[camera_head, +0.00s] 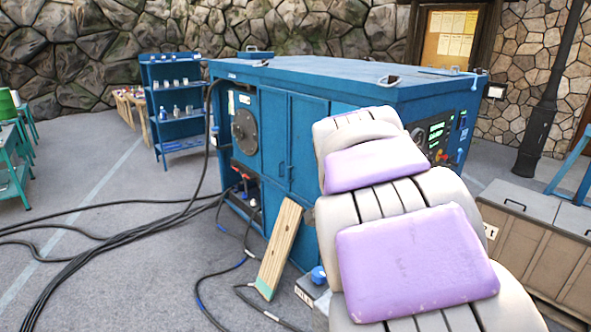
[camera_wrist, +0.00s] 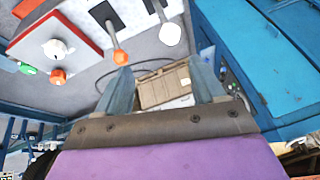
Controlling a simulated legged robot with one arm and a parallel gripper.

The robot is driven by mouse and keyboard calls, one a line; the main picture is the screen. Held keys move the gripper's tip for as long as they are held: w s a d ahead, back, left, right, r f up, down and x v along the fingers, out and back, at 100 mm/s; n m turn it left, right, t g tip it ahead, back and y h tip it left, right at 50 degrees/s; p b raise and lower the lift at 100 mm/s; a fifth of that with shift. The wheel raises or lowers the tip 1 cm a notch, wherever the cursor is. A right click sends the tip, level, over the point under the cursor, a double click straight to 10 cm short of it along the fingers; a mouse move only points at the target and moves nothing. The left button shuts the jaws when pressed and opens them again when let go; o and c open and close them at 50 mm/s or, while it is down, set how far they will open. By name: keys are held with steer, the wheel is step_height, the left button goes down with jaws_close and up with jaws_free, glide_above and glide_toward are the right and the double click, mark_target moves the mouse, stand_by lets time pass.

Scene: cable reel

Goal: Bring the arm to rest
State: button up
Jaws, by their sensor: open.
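My gripper (camera_wrist: 161,78) shows in the wrist view with its two grey-blue fingers spread apart. It is open, and nothing is held between the fingers. In the head view my arm, with grey segments and purple pads, reaches from the lower right towards the big blue cabinet (camera_head: 291,140). The fingers cannot be made out in the head view.
A wooden plank (camera_head: 280,245) leans against the cabinet's front. Black cables (camera_head: 110,238) run across the floor at left. A blue shelf (camera_head: 178,108) stands behind. Grey-brown bins (camera_head: 540,245) stand at right, near a dark post (camera_head: 548,100). Open floor lies at left.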

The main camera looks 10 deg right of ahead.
steer(key=s+a+f+n+g+y+b, duration=0.1)
steer(key=s+f+n+b, duration=0.5)
steer(key=s+f, duration=0.9)
steer(key=s+a+f+n+g+y+b, duration=0.2)
steer(key=s+f+n+g+b, duration=0.2)
steer(key=s+f, duration=1)
steer(key=s+n+b, duration=0.1)
steer(key=n+b, duration=0.1)
steer(key=n, duration=0.1)
steer(key=shift+s+a+f+n+y+b, duration=0.15)
steer(key=shift+s+f+n+y+b, duration=0.15)
steer(key=shift+s+f+b, duration=0.1)
